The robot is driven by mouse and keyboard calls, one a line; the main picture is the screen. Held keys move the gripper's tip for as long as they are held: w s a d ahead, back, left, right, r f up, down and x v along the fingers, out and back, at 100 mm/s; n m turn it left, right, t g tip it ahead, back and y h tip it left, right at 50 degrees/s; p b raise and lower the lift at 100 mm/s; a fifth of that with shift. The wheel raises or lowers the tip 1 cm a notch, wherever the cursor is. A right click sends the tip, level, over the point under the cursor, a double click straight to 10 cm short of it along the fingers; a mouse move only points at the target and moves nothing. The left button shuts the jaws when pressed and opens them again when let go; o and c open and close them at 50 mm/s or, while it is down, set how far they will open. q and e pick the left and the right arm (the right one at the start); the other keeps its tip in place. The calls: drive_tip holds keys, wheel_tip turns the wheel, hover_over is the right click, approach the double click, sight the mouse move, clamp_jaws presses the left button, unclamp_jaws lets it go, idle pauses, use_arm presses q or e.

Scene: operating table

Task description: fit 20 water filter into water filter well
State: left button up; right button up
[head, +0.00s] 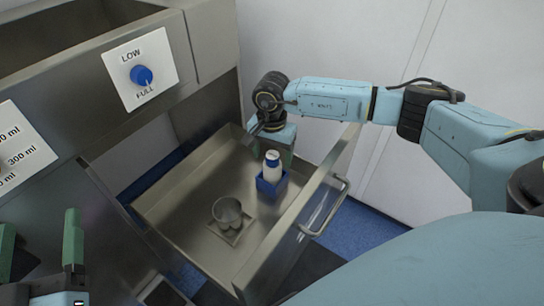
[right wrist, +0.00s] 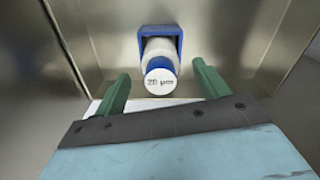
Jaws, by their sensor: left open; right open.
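The white water filter (head: 272,160) with a blue band stands in a blue square holder (head: 271,186) in the open drawer. In the right wrist view the filter's end (right wrist: 160,82) reads "20 µm". My right gripper (head: 276,142) is open just behind the filter; its two green fingers (right wrist: 160,71) are either side of the filter's end, apart from it. A round metal cup on a square plate (head: 227,212), perhaps the well, sits in the drawer left of the holder. My left gripper (head: 40,225) is open and empty at the lower left, away from the drawer.
The metal drawer (head: 165,205) has raised walls and a front handle (head: 328,207) on the right. Above it, a metal counter carries a blue LOW/FULL knob (head: 141,75) and a panel of ml labels (head: 22,150). The drawer floor around the cup is clear.

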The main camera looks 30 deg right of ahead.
wheel_tip(320, 180, up, 11)
drive_tip(key=p, duration=0.4)
drive_tip(key=shift+f, duration=0.15)
